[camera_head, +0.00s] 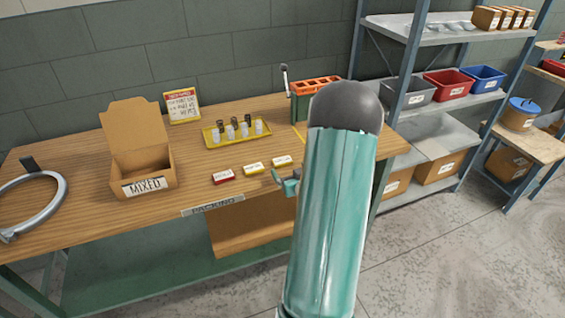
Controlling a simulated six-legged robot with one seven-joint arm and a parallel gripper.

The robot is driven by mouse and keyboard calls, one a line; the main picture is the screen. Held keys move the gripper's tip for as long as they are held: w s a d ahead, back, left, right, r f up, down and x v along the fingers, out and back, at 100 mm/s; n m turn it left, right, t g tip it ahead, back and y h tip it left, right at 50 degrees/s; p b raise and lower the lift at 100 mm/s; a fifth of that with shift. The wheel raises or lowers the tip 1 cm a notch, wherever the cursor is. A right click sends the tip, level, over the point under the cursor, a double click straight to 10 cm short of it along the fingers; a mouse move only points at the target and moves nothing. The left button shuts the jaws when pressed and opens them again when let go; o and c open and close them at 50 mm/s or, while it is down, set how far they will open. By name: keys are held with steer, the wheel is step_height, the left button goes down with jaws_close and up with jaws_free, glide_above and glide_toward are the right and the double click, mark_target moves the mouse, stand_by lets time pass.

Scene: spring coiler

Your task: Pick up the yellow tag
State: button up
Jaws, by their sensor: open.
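A small yellow tag (253,169) with a white label lies on the wooden packing table, near its front edge. A second small yellow-edged tag (281,161) with a white label lies just right of it. I cannot tell for sure how the two differ in colour. A red tag (223,177) lies to the left. My gripper (283,179) is open, close to the right-hand tags and partly hidden behind my arm. No tag shows between its fingers, and its height above the table is hard to tell.
A yellow tray (212,139) with several small cylinders stands behind the tags. An open cardboard box (165,185) labelled MIXED is at the left, with a grey ring (62,190) beyond. A green-orange rack (299,106) stands at the back right. Shelves (440,130) stand right.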

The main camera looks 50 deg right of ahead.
mark_target(282, 160)
steer(key=x, duration=0.5)
steer(key=shift+w+d+f, duration=0.1)
steer(key=shift+w+d, duration=0.05)
steer(key=c, duration=1.1)
steer(key=shift+o, duration=0.2)
